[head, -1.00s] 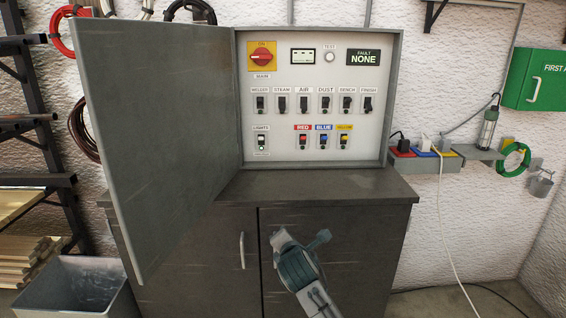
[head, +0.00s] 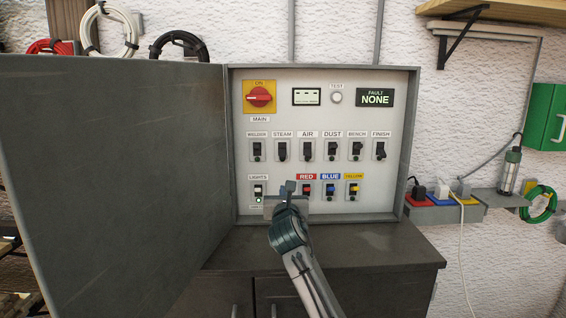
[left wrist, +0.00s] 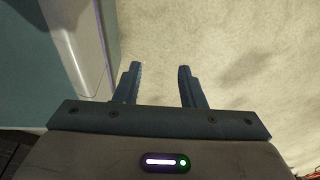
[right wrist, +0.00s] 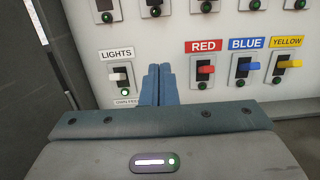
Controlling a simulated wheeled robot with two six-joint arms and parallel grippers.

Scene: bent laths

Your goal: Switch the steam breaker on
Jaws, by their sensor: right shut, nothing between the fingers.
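The steam breaker (head: 282,150) is a black lever switch under the STEAM label, in the upper breaker row of the open panel (head: 400,130). Its lever seems to point down, but it is too small to be sure. Its lower end shows at the top of the right wrist view (right wrist: 154,9). My right gripper (head: 288,187) is shut and empty in front of the panel, below the steam breaker and between the lights switch (head: 258,190) and the red switch (head: 306,190). My left gripper (left wrist: 157,70) is open and empty, seen only in the left wrist view.
The grey cabinet door (head: 115,180) stands open on the left. Neighbouring welder (head: 257,150) and air (head: 307,150) breakers flank the steam one closely. A red main knob (head: 260,97) sits above. A dark cabinet top (head: 370,245) juts out below the panel.

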